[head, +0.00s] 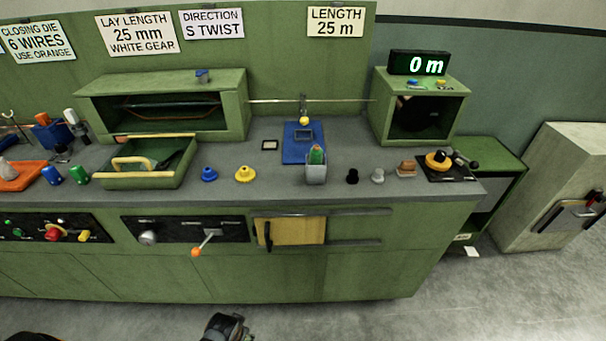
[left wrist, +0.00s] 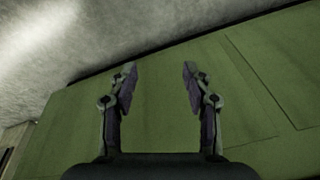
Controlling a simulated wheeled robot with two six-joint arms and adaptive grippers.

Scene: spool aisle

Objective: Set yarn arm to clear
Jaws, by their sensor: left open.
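No label marks the yarn arm. A short upright post with a yellow knob (head: 304,119) stands at the back of a blue plate (head: 297,154) on the bench. A lever with an orange knob (head: 197,252) sticks out from a black front panel (head: 178,231). I cannot tell which of these is the yarn arm. My left gripper (left wrist: 160,88) is open and empty in the left wrist view, facing the green cabinet front (left wrist: 210,80). In the head view, only dark pieces of my arm show at the bottom edge. My right gripper does not show.
The bench holds a green open tray (head: 137,181), blue (head: 209,174) and yellow (head: 245,174) gears, and a grey cup (head: 316,174). A wooden flap (head: 297,231) with a black handle is on the front. Grey floor (head: 400,300) before the bench is clear.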

